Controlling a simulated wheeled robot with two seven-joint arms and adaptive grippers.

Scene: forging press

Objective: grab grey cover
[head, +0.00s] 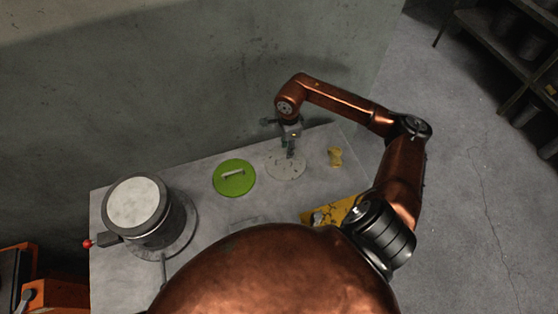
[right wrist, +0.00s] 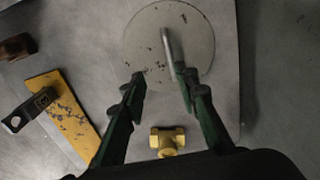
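The grey cover (head: 293,172) is a flat round speckled disc lying on the table beside the green cover. In the right wrist view the grey cover (right wrist: 149,35) fills the top middle, with a bar handle (right wrist: 167,47) standing up from it. My right gripper (head: 290,153) is over the grey cover, fingers pointing down. My left gripper is not in view.
A green cover (head: 233,184) with a light handle lies left of the grey one. A brass fitting (head: 335,157) and a yellow plate (head: 318,214) lie on the table (head: 206,168). A round metal machine (head: 160,227) stands at left. A wall rises behind.

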